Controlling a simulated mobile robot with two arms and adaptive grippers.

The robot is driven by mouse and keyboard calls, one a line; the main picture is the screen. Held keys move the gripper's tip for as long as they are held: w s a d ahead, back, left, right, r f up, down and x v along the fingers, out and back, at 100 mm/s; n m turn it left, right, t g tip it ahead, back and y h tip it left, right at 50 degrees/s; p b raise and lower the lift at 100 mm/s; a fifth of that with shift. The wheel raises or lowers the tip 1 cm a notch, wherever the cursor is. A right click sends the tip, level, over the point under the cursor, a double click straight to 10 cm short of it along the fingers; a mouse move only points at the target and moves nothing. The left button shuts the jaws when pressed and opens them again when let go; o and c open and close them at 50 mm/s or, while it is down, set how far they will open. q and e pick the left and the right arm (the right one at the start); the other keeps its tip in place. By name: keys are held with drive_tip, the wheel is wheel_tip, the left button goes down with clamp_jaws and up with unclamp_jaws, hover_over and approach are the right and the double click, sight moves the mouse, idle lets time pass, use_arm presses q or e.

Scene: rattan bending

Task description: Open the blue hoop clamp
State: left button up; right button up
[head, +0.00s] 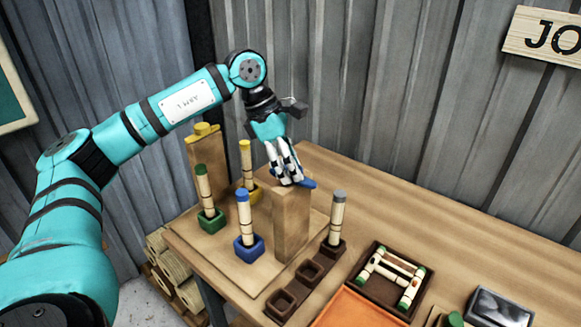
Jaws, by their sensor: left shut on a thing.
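The blue hoop clamp (308,184) sits on top of a wooden post (292,222). Only a small blue part of it shows, past my fingers. My left gripper (291,178) reaches down from above the post and is shut on the blue clamp. The fingers hide most of the clamp, so I cannot tell how far it is open. My right gripper is not in view.
Rattan pieces stand upright in a blue cup (249,250), a green cup (211,220), a yellow cup (258,194) and a dark holder (334,247). A taller post carries a yellow clamp (203,131). A brown tray (376,292) lies right. The back right table is clear.

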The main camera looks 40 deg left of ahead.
use_arm(q)
drive_tip(key=n+t+b, duration=0.1)
drive_tip(key=n, duration=0.2)
drive_tip(key=shift+f+n+y+b, duration=0.1)
drive_tip(key=shift+n+y+b, duration=0.2)
drive_tip(key=shift+y+b, duration=0.1)
drive_tip(key=n+t+y+b, duration=0.1)
drive_tip(key=n, duration=0.2)
drive_tip(key=shift+s+d+n, duration=0.1)
drive_tip(key=shift+n, duration=0.2)
drive_tip(key=n+y, duration=0.1)
drive_tip(key=n, duration=0.1)
drive_tip(key=n+y+b, duration=0.1)
drive_tip(key=n, duration=0.2)
drive_tip(key=shift+d+t, duration=0.1)
drive_tip(key=shift+t, duration=0.2)
drive_tip(key=shift+r+n+y, duration=0.2)
drive_tip(key=shift+n+y, duration=0.5)
drive_tip(key=shift+n, duration=1.2)
drive_tip(key=o, duration=1.1)
drive_tip(key=shift+o, duration=0.2)
drive_tip(key=v, duration=1.2)
drive_tip(key=shift+d, duration=0.15)
